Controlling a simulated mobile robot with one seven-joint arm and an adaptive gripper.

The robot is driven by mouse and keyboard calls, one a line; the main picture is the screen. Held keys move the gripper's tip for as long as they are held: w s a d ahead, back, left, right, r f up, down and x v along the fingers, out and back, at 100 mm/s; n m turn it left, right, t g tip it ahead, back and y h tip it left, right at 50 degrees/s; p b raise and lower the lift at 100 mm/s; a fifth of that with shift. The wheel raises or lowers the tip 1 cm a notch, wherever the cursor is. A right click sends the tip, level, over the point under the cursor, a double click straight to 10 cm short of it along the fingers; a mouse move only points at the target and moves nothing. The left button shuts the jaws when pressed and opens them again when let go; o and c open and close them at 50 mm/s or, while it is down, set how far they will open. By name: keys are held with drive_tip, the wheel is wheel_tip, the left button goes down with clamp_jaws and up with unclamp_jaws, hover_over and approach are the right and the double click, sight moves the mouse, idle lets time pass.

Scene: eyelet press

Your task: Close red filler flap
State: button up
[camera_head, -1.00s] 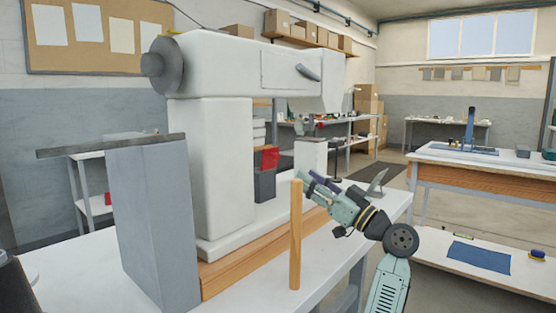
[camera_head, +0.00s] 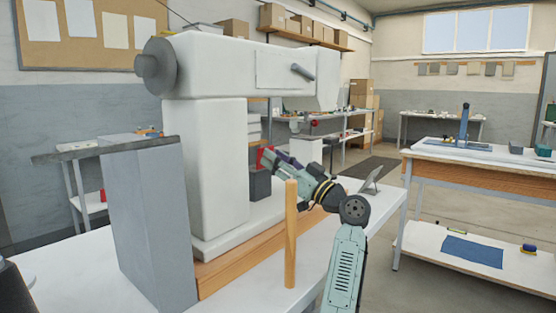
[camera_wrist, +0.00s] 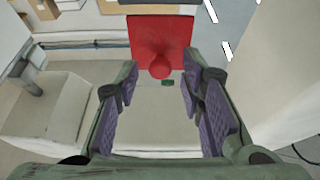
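The red filler flap (camera_head: 262,156) stands raised above a dark grey box (camera_head: 260,184) beside the white press column. In the wrist view, the red flap (camera_wrist: 160,33) shows as an upright panel with a round red knob (camera_wrist: 156,62) on its near face. My gripper (camera_head: 274,157) reaches in from the right, close to the flap, and partly covers it in the head view. In the wrist view, my gripper (camera_wrist: 160,72) is open, with purple-padded fingers on either side of the knob's line. Whether the fingers touch the knob cannot be told.
The white press (camera_head: 205,165) rises left of the flap, its arm (camera_head: 240,65) overhead. A wooden post (camera_head: 291,235) stands near my arm on the white table (camera_head: 245,290). A grey block (camera_head: 150,225) stands at the front left. A small tilted panel (camera_head: 371,178) stands right of my gripper.

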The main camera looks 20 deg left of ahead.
clamp_jaws()
